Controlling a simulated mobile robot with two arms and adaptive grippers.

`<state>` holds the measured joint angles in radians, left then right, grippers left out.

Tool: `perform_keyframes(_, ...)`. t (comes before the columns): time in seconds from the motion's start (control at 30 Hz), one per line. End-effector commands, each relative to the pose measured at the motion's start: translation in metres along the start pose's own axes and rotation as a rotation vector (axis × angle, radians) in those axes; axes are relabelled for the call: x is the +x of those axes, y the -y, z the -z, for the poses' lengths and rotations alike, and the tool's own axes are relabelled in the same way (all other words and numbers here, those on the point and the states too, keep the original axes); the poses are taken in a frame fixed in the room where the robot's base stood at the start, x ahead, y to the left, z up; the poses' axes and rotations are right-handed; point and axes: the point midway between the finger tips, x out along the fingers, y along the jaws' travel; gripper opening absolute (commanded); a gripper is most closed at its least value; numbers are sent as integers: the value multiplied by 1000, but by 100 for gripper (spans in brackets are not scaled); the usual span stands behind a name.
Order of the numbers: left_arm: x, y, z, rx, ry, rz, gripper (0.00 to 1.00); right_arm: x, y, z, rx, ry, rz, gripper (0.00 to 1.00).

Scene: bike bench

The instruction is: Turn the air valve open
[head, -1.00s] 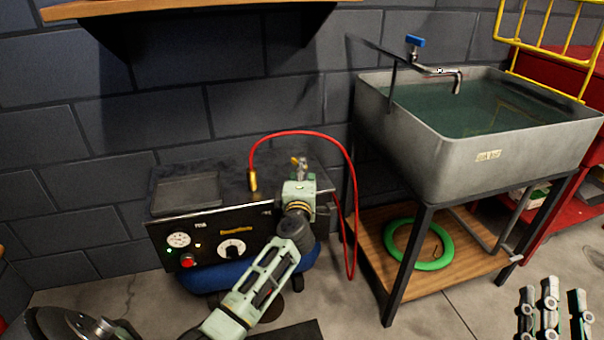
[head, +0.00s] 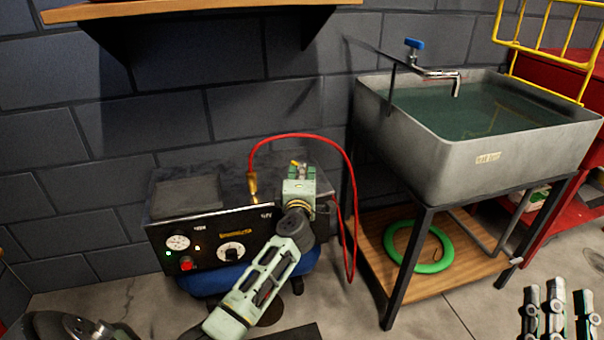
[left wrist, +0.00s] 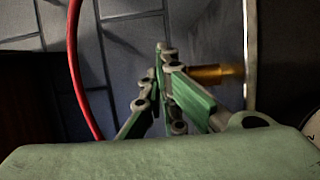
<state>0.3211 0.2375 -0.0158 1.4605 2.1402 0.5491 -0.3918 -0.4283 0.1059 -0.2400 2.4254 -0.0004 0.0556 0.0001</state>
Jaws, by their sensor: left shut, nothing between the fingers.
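The compressor unit (head: 205,215) stands against the wall with a dial, a gauge and a red button on its front. A brass fitting (head: 253,187) rises from its top, joined to a red hose (head: 320,136). My left gripper (head: 300,170) is at the right end of the unit's top, its fingers shut and empty. A small yellow piece (head: 294,162) shows at the fingertips; I cannot tell whether it is the valve's handle or whether they touch. In the left wrist view a brass piece (left wrist: 215,75) lies just behind the fingers. My right gripper (head: 555,308) is at the lower right, away from the unit.
A grey sink (head: 450,160) with water and a blue-handled tap stands to the right on a dark frame. A green ring (head: 392,246) lies on its wooden lower shelf. A wooden wall shelf (head: 200,8) overhangs the unit. The red hose loops close to my left gripper.

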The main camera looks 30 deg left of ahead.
Motion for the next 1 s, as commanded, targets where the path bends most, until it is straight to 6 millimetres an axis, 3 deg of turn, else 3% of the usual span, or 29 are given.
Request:
perform_keyframes(0.3,-3,15,-1,2,0,25,0,0,-1,0,-1,-2,-1,28)
perform_keyframes(1.0,-4,17,-3,-1,2,29,0,-1,0,0,-1,-2,0,28)
